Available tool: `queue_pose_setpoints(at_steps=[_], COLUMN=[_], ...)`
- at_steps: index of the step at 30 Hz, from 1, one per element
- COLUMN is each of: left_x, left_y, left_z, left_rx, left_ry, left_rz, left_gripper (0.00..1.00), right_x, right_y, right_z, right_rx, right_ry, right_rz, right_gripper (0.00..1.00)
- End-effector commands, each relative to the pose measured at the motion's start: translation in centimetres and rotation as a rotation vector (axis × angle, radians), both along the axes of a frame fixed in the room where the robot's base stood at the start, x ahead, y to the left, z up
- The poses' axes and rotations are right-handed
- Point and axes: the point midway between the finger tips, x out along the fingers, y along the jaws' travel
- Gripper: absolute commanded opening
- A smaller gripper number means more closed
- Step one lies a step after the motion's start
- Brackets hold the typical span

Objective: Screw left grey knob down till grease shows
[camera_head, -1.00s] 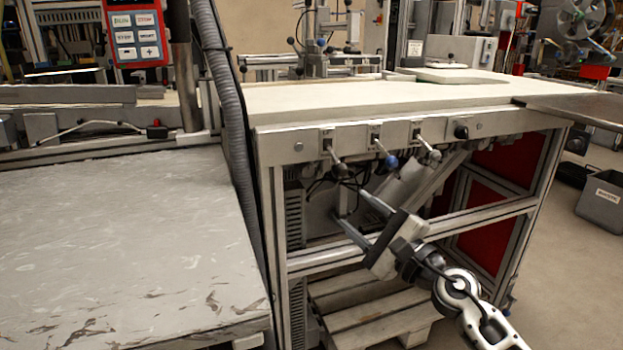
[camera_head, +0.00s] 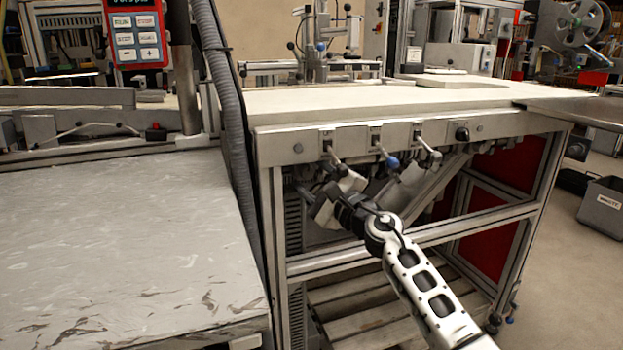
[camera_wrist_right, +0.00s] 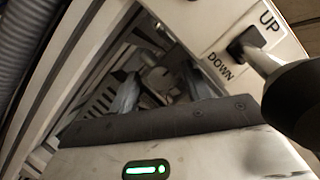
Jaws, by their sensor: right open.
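My right gripper (camera_head: 316,180) is under the front edge of the bench, below the leftmost lever. In the right wrist view its two fingers (camera_wrist_right: 162,88) stand apart, open. A small grey rounded part (camera_wrist_right: 160,76) shows between and beyond them; it looks like a grey knob, but I cannot tell whether it is the left one. No contact with it is visible. In the head view the gripper and the shadow under the bench hide this spot. No grease can be made out. My left gripper is not in view.
A lever with a dark ball end (camera_wrist_right: 292,105) stands close right of the gripper, by an UP/DOWN label (camera_wrist_right: 240,45). A frame rail (camera_head: 330,262) crosses below; a ribbed hose (camera_head: 232,110) hangs left.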

Motion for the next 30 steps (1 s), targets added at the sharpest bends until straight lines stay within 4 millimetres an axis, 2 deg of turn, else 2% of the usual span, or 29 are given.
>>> queue_pose_setpoints(at_steps=[3,4,8,9,20,26,30], left_x=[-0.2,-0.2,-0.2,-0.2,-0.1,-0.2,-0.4], left_y=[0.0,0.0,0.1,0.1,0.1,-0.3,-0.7], left_z=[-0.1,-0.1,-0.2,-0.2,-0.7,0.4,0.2], left_rx=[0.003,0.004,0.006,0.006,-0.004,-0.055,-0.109], left_ry=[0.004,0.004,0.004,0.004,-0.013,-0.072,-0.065], left_rz=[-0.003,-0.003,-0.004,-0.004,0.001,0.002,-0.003], left_gripper=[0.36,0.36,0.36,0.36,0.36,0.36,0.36], right_x=[0.0,0.0,0.0,0.0,0.0,-0.1,-0.1], right_y=[0.0,0.0,0.0,0.0,0.0,0.0,0.1], right_z=[0.0,0.0,0.0,0.0,-0.3,-0.5,-0.5], right_rx=[0.0,0.0,0.0,0.0,0.051,0.167,0.27], right_ry=[0.0,0.0,0.0,0.0,0.016,0.053,0.087], right_rz=[0.0,0.0,0.0,0.0,-0.001,0.0,0.001], right_gripper=[0.49,0.43,0.07,0.04,0.04,0.04,0.04])
